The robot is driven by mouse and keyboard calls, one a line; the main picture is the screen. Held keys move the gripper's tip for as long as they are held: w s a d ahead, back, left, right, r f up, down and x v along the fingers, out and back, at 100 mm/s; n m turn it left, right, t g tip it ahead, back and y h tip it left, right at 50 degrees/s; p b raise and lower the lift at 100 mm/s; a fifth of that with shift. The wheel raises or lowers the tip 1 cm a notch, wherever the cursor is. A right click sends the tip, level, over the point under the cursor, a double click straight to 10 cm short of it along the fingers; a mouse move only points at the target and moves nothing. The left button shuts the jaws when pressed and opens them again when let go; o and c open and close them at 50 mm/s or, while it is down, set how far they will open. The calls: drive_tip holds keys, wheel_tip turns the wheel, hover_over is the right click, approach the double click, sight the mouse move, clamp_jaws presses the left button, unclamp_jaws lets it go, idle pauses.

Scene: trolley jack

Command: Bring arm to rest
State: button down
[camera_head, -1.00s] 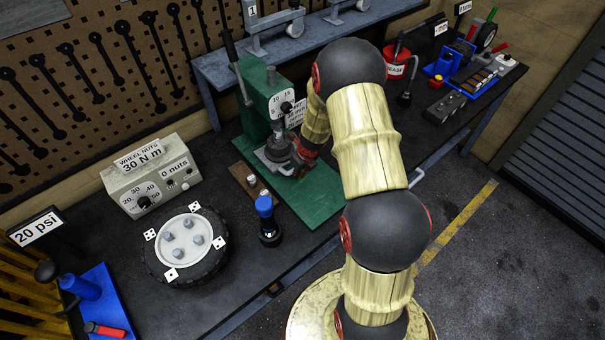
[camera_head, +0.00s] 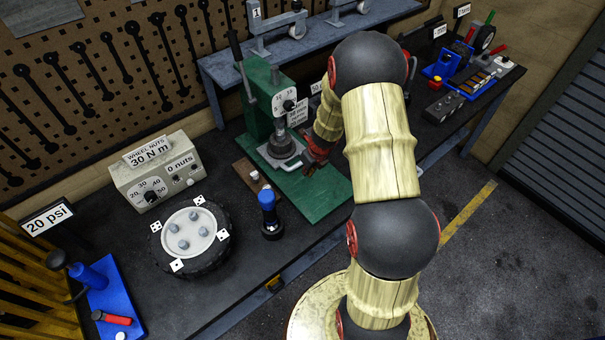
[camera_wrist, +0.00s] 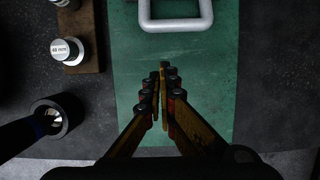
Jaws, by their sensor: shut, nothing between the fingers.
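My gripper (camera_wrist: 162,85) is shut and empty, its fingertips together above the green base plate (camera_wrist: 215,115) in the wrist view. In the head view my gripper (camera_head: 312,170) is at the right of the green jack press (camera_head: 262,110), partly hidden by my own arm. A pale loop handle (camera_wrist: 175,24) lies just ahead of the fingertips, apart from them. The same handle (camera_head: 290,164) shows at the foot of the press in the head view. My arm is bent over the bench.
A wheel (camera_head: 190,238) with dice, a nut box (camera_head: 158,170) and a blue-topped tool (camera_head: 269,215) stand left on the bench. A wooden block (camera_wrist: 80,30) with a "40 mm" cylinder (camera_wrist: 67,51) lies beside the plate. Open floor (camera_head: 520,270) is at the right.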

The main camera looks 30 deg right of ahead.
drive_tip(key=p+v, duration=0.1)
drive_tip(key=v, duration=0.5)
drive_tip(key=shift+d+r, duration=0.2)
drive_tip(key=s+a+r+n+b, duration=0.4)
drive_tip(key=s+a+n+b, duration=0.2)
drive_tip(key=n, duration=0.5)
drive_tip(key=s+a+r+n+t+b, duration=0.1)
drive_tip(key=s+a+r+n+b, duration=0.4)
drive_tip(key=n, duration=0.7)
drive_tip(key=s+a+r+n+t+b, duration=0.1)
drive_tip(key=s+a+r+n+b, duration=0.3)
drive_tip(key=s+a+n+b, duration=0.4)
drive_tip(key=s+a+n, duration=0.3)
drive_tip(key=n, duration=0.1)
drive_tip(key=shift+s+r, duration=0.25)
drive_tip(key=shift+r, duration=0.05)
